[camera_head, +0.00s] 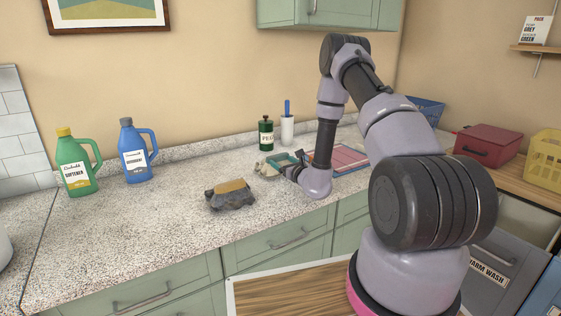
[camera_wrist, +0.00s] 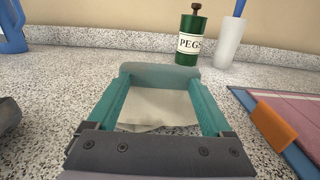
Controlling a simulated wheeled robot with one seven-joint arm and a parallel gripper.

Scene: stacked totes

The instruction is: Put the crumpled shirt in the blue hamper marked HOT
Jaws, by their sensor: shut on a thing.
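My gripper (camera_wrist: 160,106), with teal fingers, is low over the counter and shut on a pale, crumpled cloth (camera_wrist: 155,108). The cloth lies between the fingers in the wrist view. It also shows beside the gripper in the head view (camera_head: 266,168). I cannot tell if it still touches the counter. A dark grey crumpled thing (camera_head: 232,201) with a tan top lies on the counter to the left. A blue container (camera_head: 546,298) is cut off at the lower right edge; no HOT mark is visible on it.
A grey bin (camera_head: 505,262) marked WARM WASH stands at the lower right. A green PEGS bottle (camera_head: 265,135) and a white cup (camera_head: 287,131) stand behind my gripper. The left front counter is clear.

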